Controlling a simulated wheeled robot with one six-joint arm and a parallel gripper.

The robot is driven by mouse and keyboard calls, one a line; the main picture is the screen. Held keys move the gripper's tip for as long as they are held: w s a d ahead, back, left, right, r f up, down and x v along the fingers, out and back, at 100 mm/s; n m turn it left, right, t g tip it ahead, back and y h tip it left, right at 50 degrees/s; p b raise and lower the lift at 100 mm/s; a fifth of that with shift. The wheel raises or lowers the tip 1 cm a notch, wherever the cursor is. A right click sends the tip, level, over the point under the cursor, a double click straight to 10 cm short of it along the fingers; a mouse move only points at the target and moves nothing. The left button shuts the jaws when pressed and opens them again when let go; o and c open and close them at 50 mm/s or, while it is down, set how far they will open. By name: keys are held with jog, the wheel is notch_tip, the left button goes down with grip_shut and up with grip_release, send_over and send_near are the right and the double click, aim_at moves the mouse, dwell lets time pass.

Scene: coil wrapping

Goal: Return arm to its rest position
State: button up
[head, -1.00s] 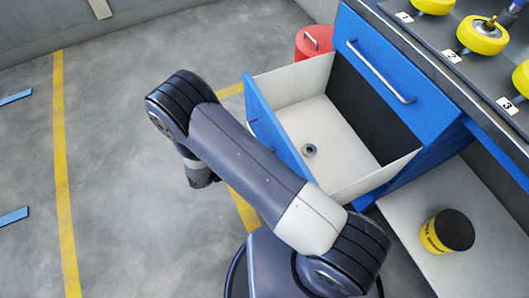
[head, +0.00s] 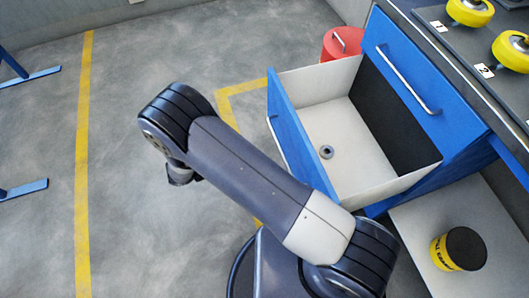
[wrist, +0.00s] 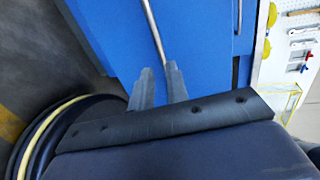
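My arm (head: 255,180) reaches from the lower middle of the head view up to its elbow at the left, beside the open drawer. My gripper (wrist: 159,70) shows in the wrist view as two grey fingers with a narrow gap between them, and nothing shows held there. Behind the fingers are a blue cabinet front (wrist: 200,40) and a metal bar handle (wrist: 154,30). I cannot tell whether the fingers touch the handle. In the head view the gripper is hidden behind the arm.
The blue drawer (head: 290,125) stands open with a small dark ring (head: 326,152) inside. A red bin (head: 342,44) is behind it. A black-and-yellow can (head: 459,249) sits on the lower shelf. Yellow spools (head: 470,12) stand on the bench.

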jog(key=shift+s+a, duration=0.1)
jog(key=shift+a, duration=0.2)
jog(key=x, duration=1.1)
jog(key=shift+d+r, duration=0.1)
jog(key=shift+d, duration=0.05)
